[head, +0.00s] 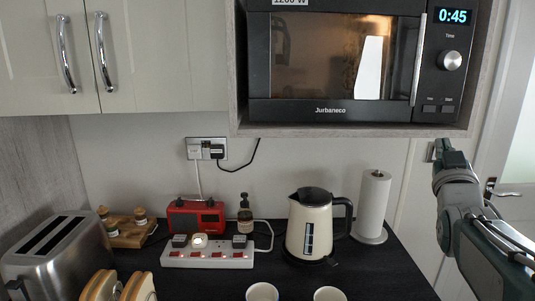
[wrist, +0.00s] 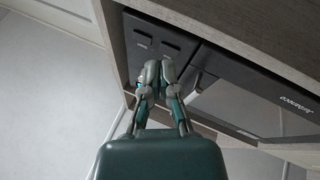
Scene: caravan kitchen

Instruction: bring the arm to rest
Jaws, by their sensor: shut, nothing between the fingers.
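My gripper (head: 443,150) is at the right side in the head view, raised above the counter and just below the lower right corner of the microwave's shelf. In the wrist view my gripper (wrist: 152,88) is shut and empty, its fingertips together. There the fingertips appear in front of the microwave's button panel (wrist: 158,42); I cannot tell how close they are. The microwave (head: 335,55) is lit inside and its display reads 0:45. Its door is shut.
On the black counter (head: 385,270) stand a cream kettle (head: 308,228), a paper towel roll (head: 372,205), a power strip (head: 207,252), a red radio (head: 196,216), a toaster (head: 60,255) and two white cups (head: 262,291). A door with a handle (head: 490,187) is at the right.

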